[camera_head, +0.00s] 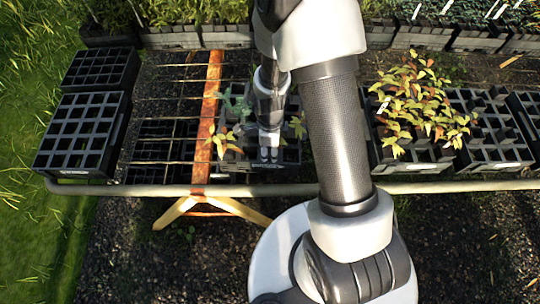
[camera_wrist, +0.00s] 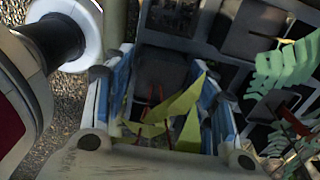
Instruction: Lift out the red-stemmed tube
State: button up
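The red-stemmed tube (camera_wrist: 160,68) is a dark square tube with thin red stems and yellow-green leaves (camera_wrist: 184,104). In the wrist view it lies between the two blue-padded fingers of my gripper (camera_wrist: 160,84). The fingers are spread, one on each side, and I see no clear contact with the tube. In the head view my gripper (camera_head: 268,158) points down into a black crate (camera_head: 232,165) in the middle of the bench. The arm and gripper hide most of the tube there.
A teal-leaved plant (camera_wrist: 285,68) stands close on the right in the wrist view. A reddish-leaved plant group (camera_head: 415,105) fills part of the right crate (camera_head: 495,157). Empty black crates (camera_head: 82,130) stand at the left. A metal rail (camera_head: 120,189) runs along the bench front.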

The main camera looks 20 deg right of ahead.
grip_shut()
dwell(0.4)
jog(key=shift+r, duration=0.15)
